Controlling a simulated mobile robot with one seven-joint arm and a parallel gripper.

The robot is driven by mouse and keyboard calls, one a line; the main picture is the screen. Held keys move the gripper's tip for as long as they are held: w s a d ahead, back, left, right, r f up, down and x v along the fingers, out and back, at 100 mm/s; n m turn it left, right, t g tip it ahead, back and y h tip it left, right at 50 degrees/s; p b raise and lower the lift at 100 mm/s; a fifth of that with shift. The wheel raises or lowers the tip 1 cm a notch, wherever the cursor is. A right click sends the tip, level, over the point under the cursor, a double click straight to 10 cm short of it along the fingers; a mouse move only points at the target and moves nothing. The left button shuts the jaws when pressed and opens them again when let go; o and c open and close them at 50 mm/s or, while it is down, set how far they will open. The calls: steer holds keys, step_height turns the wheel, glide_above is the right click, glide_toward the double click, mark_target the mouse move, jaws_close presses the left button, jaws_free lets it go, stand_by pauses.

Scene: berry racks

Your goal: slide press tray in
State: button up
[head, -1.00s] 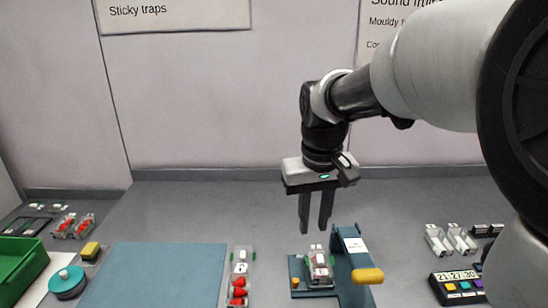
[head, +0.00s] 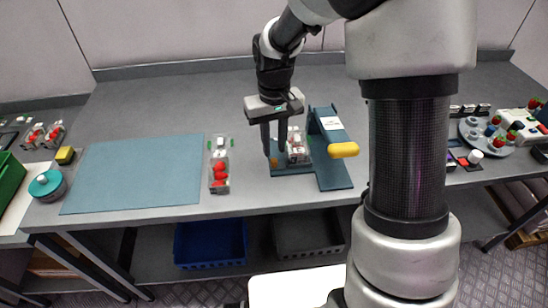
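The blue press (head: 328,160) stands on the grey bench, with a yellow handle (head: 343,150) on its right and a white label on top. Its low blue tray (head: 290,172) lies at the left of the press body. A clear punnet with white and reddish contents (head: 297,148) sits on the tray. A small orange-yellow knob (head: 273,162) shows at the tray's left side. My gripper (head: 274,150) points down over the tray's left part, just left of the punnet. Its two fingers are apart with nothing seen between them. Whether a finger touches the tray or knob cannot be told.
A clear punnet with red berries (head: 219,172) stands left of the press, beside a flat blue mat (head: 140,172). A plate with berries (head: 490,137) is at the far right. The bench behind the press is clear. Blue and grey crates lie below.

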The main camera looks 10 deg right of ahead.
mark_target(274, 160)
step_height(274, 160, down, 5)
steer(key=shift+f, duration=0.1)
stand_by(0.3)
jaws_close()
